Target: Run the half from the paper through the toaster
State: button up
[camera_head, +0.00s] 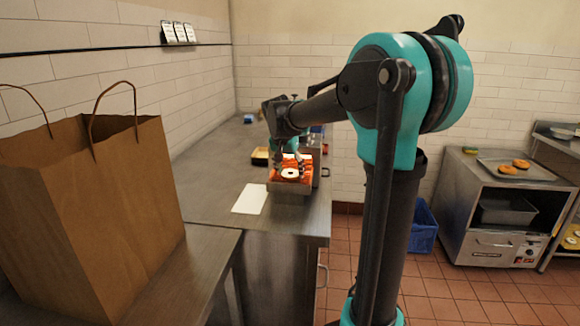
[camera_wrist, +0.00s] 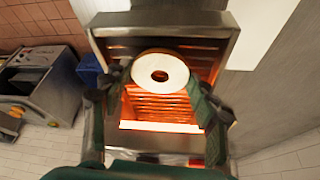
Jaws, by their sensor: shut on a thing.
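The bagel half (camera_head: 289,173) is a pale ring with a dark hole, at the orange-glowing mouth of the toaster (camera_head: 290,188). In the wrist view the bagel half (camera_wrist: 147,64) lies flat, cut face up, over the glowing bars of the toaster (camera_wrist: 175,144). My gripper (camera_head: 291,162) reaches into the toaster from above, and in the wrist view my gripper (camera_wrist: 158,82) has a finger on each side of the half, shut on it. Whether the half touches the bars is unclear. The white paper (camera_head: 250,199) lies bare on the counter, left of the toaster.
A large brown paper bag (camera_head: 100,215) stands at the front left. A blue crate (camera_head: 422,228) is on the floor. At right, an oven (camera_head: 500,246) bears a tray (camera_head: 535,172) with two browned bagel pieces.

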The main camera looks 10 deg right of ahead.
jog(key=shift+f, duration=0.1)
jog(key=o, duration=0.9)
jog(key=shift+o, duration=0.5)
jog(key=o, duration=0.3)
jog(key=shift+r, duration=3.55)
jog(key=shift+s, duration=0.1)
